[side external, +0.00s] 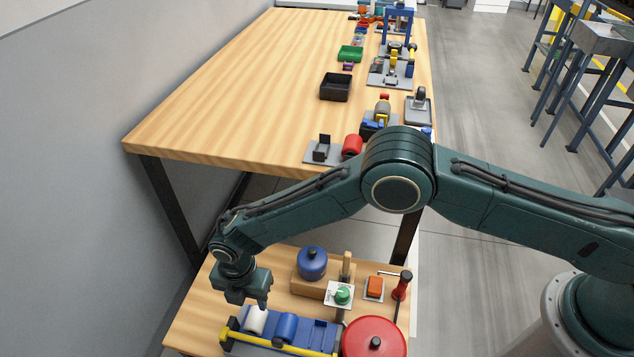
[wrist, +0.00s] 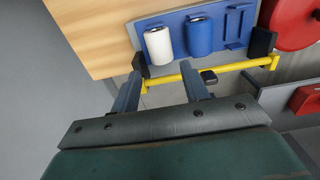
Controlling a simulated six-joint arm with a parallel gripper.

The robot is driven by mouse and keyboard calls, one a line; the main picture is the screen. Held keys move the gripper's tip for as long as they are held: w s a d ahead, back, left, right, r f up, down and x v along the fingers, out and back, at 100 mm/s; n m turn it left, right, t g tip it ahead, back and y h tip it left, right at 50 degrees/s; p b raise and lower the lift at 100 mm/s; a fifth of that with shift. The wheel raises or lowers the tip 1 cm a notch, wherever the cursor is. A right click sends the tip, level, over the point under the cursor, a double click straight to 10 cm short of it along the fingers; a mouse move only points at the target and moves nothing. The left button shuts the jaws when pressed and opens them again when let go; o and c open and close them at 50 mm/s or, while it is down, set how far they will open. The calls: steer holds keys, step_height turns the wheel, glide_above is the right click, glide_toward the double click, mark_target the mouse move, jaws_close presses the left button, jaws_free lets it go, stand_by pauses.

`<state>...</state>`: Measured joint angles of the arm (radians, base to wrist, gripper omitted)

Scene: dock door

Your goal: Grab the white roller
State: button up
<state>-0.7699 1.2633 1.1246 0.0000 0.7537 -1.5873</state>
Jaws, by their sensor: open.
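The white roller (side external: 256,319) lies at the left end of a blue holder (side external: 318,335), beside a blue roller (side external: 285,327). In the wrist view the white roller (wrist: 158,46) shows whole, with the blue roller (wrist: 200,38) close on its right. My gripper (wrist: 161,70) is open and empty, its two fingers spread wider than the white roller. The white roller lies just beyond the fingertips in that view, between their lines. In the side view my gripper (side external: 260,305) hangs just above the white roller, and the exact gap cannot be told.
A yellow bar (wrist: 215,72) runs along the holder's edge, with black end pieces. A red round lid (side external: 374,342) stands right of the holder. A blue knobbed pot (side external: 312,262) and a green button (side external: 342,295) stand behind. A larger table (side external: 230,90) is beyond.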

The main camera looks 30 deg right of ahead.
mark_target(254, 317)
steer(key=shift+f, duration=2.8)
steer(key=shift+f, duration=2.6)
steer(key=c, duration=0.7)
steer(key=shift+c, duration=0.2)
steer(key=shift+r, duration=0.15)
step_height(254, 317, up, 20)
steer(key=shift+w, duration=0.1)
